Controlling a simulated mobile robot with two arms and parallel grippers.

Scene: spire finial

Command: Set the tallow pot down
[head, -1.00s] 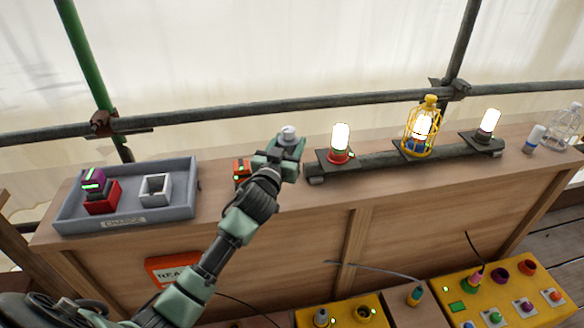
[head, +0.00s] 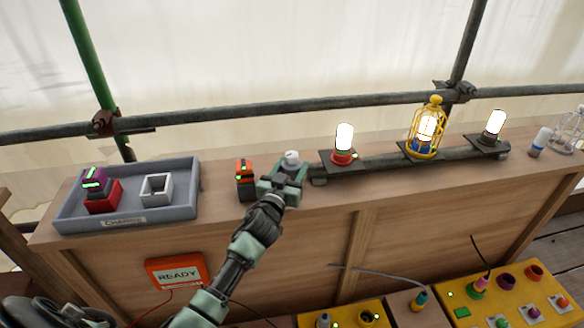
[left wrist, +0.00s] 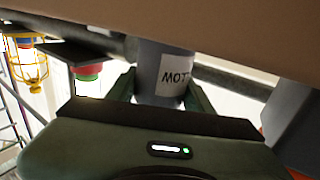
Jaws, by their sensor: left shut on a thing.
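The tallow pot is a grey cylinder (left wrist: 160,68) with a white label, partly legible, in the left wrist view. In the head view only its pale top (head: 291,157) shows above my left gripper (head: 285,176). My left gripper is shut on the pot, with one finger on each side of it, over the wooden bench top (head: 222,190). In the left wrist view the pot's far end meets the bench surface in the picture; I cannot tell whether it touches. My right gripper is not in view.
A red-and-black box (head: 245,180) with a green light stands just left of my left gripper. The lamp rail (head: 378,161) begins close on its right. A grey tray (head: 187,203) holding blocks is farther left. A caged yellow lamp (head: 413,147) stands on the rail.

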